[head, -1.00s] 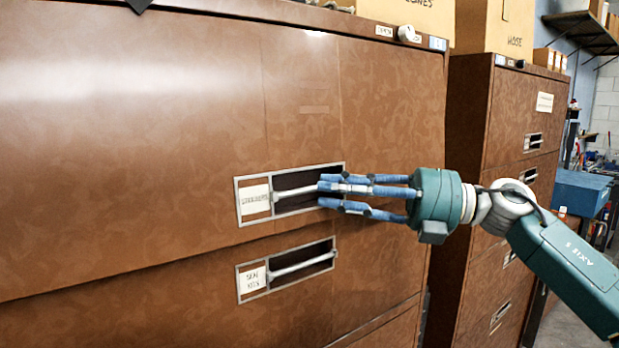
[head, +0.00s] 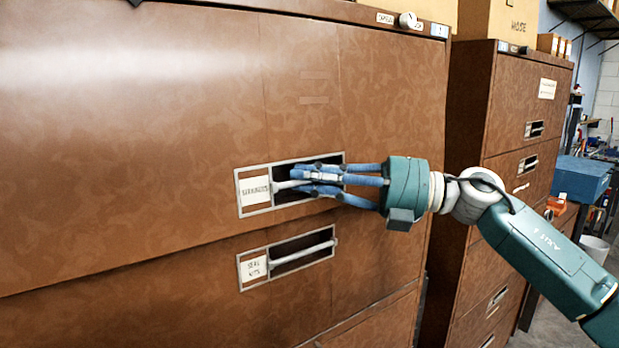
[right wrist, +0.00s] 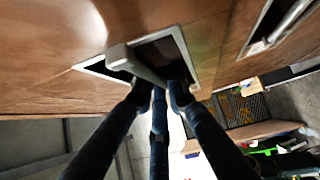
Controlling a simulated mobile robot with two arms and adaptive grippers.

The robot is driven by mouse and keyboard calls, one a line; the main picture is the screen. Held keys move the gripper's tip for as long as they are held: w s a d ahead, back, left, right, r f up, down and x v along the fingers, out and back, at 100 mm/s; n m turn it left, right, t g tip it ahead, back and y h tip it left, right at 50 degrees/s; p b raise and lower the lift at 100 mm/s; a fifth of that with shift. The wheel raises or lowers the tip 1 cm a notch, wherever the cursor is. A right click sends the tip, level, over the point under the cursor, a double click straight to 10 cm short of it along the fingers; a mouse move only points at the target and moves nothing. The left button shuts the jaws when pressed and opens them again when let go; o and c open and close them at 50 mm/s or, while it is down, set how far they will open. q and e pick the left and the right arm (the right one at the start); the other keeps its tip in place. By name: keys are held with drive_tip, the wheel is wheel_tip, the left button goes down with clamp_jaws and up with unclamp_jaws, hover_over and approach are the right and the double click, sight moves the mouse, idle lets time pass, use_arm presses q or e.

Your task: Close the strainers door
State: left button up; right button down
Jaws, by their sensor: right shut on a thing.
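The strainers door (head: 140,150) is the large brown upper front of the near cabinet. Its recessed metal frame holds a white label (head: 254,190) reading like "strainers" and a pale bar handle (head: 284,186). My right gripper (head: 302,177) comes in from the right with its blue fingers in the recess, shut on the handle. In the right wrist view the handle (right wrist: 140,62) runs to the dark fingertips (right wrist: 160,92), which hide its near end. How far the door stands out from the cabinet is hard to tell. My left gripper is not in view.
Below is a drawer with a "seal kits" label (head: 254,268) and a similar bar handle (head: 302,257). A second brown cabinet (head: 505,110) stands to the right, with a gap between. Cardboard boxes (head: 498,22) sit on top. A blue box (head: 580,178) is farther right.

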sight(285, 173)
drive_tip(key=shift+w+a+f+n+b, duration=0.2)
drive_tip(key=shift+w+a+n+b, duration=0.15)
drive_tip(key=shift+w+b, duration=0.25)
drive_tip(key=shift+w+a+y, duration=0.45)
drive_tip(key=shift+w+y, duration=0.05)
drive_tip(key=shift+w, duration=0.15)
drive_tip(key=shift+d+r, duration=0.1)
drive_tip(key=shift+r, duration=0.05)
drive_tip(key=c, duration=2)
unclamp_jaws()
drive_tip(key=shift+a, duration=0.2)
drive_tip(key=shift+d, duration=0.15)
drive_tip(key=v, duration=1.1)
drive_tip(key=shift+d, duration=0.4)
